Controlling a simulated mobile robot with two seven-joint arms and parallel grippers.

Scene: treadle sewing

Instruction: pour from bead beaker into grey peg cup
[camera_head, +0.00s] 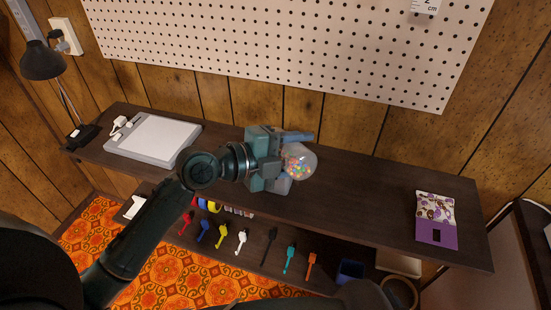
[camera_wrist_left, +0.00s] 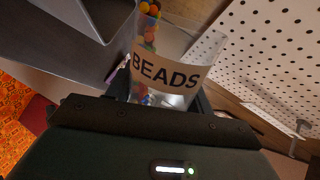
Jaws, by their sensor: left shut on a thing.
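The bead beaker (camera_head: 303,160) is a clear vessel with multicoloured beads, held over the table and tilted. In the left wrist view its white label (camera_wrist_left: 166,73) reads BEADS, and the beads lie along one side up towards its mouth. My left gripper (camera_head: 283,158) is shut on the beaker. A grey object, seemingly the grey peg cup (camera_head: 280,185), shows just below the gripper, partly hidden by it. A grey open-looking shape at the top left of the left wrist view (camera_wrist_left: 100,14) seems to be the same cup. Whether beads are inside it is hidden. My right gripper is out of view.
The dark table (camera_head: 370,190) has free room right of the beaker. A purple patterned packet (camera_head: 436,219) lies at its right end. A grey-white flat box (camera_head: 153,139) and a black lamp (camera_head: 43,60) are at left. A pegboard (camera_head: 290,40) hangs behind.

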